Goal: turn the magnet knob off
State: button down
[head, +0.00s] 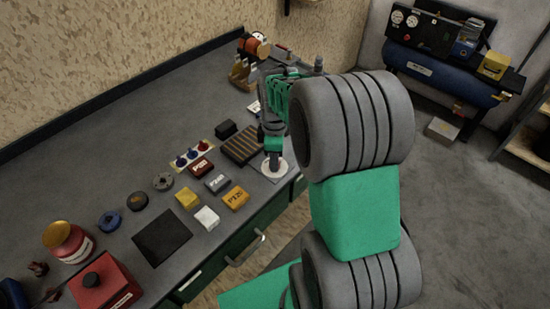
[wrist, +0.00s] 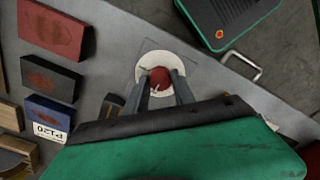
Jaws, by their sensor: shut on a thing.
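The magnet knob (wrist: 160,78) is a round red knob with a small pale mark, on a white disc (wrist: 146,68) on the bench top. In the wrist view my gripper (wrist: 161,87) has its two grey fingers on either side of the knob, shut on it. In the head view my gripper (head: 274,160) points down onto the white disc (head: 268,172) near the bench's front edge. The knob is hidden there behind the fingers. I cannot tell the knob's setting from the mark.
A dark, orange-striped block (head: 242,145) lies just left of my gripper. A drawer handle (wrist: 246,68) sticks out at the bench front.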

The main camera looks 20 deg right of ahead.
jog(key=shift+r, duration=0.1)
jog(key=c, duration=1.1)
grip_release()
jog(key=shift+o, duration=0.2)
notch_tip(320, 180, up, 8)
jog(key=shift+f+b, duration=0.15)
jog(key=shift+b, duration=0.25)
